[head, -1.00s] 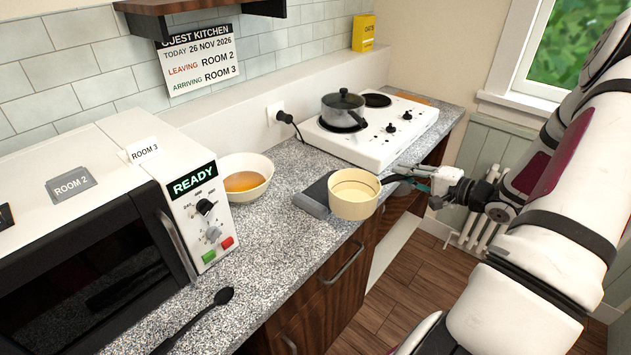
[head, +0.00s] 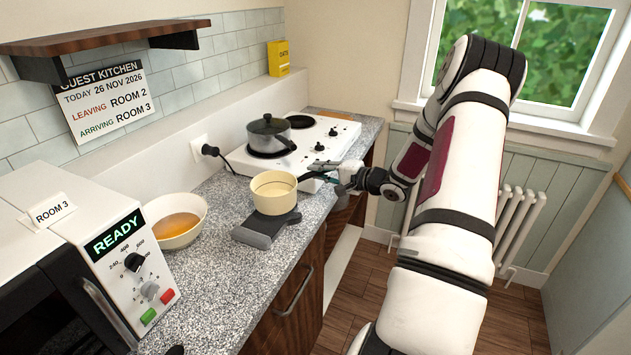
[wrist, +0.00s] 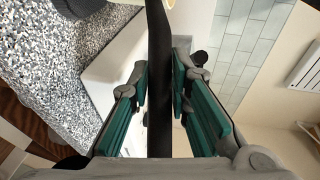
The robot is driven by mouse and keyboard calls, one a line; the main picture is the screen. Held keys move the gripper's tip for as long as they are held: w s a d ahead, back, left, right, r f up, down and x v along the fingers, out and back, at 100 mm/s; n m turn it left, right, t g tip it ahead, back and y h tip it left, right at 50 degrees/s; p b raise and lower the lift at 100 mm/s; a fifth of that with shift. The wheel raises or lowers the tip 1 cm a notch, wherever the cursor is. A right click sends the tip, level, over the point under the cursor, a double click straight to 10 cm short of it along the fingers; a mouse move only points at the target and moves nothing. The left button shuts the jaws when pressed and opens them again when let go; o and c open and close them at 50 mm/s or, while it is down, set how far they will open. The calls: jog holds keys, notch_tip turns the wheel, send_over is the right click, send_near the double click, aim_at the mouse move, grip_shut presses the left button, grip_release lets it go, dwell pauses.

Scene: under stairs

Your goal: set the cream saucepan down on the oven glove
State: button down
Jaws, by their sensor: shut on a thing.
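The cream saucepan (head: 274,193) is upright over the dark grey oven glove (head: 262,230) near the counter's front edge in the head view. The pan hides the glove's far part; I cannot tell whether they touch. My gripper (head: 333,171) is to the right of the pan, shut on its dark handle. In the wrist view the handle (wrist: 159,85) runs between the teal finger pads of my gripper (wrist: 160,88).
A white hob (head: 300,150) with a lidded grey pot (head: 269,134) stands behind the glove. A bowl of orange liquid (head: 176,220) and a microwave (head: 110,265) are to the left. Speckled counter (head: 215,290) is clear in front of the bowl.

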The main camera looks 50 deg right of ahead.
jog(key=shift+w, duration=0.5)
jog(key=shift+w+f, duration=0.15)
jog(key=shift+f, duration=0.75)
jog(key=shift+w+f, duration=0.15)
jog(key=shift+f, duration=0.85)
jog(key=c, duration=1.5)
grip_release()
